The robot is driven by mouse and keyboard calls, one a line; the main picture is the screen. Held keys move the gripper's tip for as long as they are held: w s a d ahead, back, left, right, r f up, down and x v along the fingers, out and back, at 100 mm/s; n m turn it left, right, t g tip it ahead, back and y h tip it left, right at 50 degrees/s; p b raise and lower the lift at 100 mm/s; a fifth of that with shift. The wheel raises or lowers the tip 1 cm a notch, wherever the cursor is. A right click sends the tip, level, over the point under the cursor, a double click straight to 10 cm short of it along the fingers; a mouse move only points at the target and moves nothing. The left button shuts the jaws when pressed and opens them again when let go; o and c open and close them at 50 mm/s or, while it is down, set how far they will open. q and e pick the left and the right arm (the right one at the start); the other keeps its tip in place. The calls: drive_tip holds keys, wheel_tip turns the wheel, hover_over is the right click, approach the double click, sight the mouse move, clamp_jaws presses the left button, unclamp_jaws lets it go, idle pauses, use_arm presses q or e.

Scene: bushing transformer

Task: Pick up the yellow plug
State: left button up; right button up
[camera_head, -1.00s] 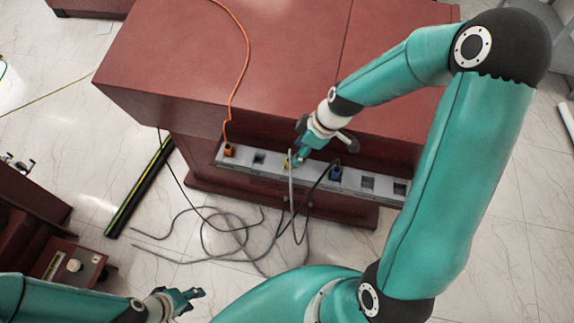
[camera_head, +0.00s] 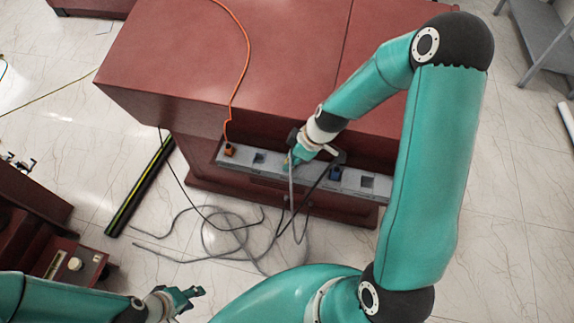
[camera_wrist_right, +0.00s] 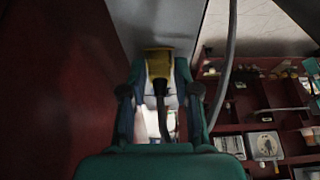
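The yellow plug (camera_wrist_right: 158,65) sits at the grey socket strip (camera_wrist_right: 147,22) on the front of the red cabinet, with a dark cable running from it toward the right wrist camera. In the head view my right gripper (camera_head: 290,164) is at the strip and hides most of the plug. In the right wrist view its two green fingers stand on either side of the plug, close to it; they look open, and contact is not clear. My left gripper (camera_head: 194,297) is open and empty at the lower left, well away from the strip.
Grey cables (camera_head: 225,238) lie looped on the floor. A black and yellow bar (camera_head: 140,187) lies at left.

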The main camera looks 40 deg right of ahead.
clamp_jaws()
drive_tip(key=shift+r, duration=0.1)
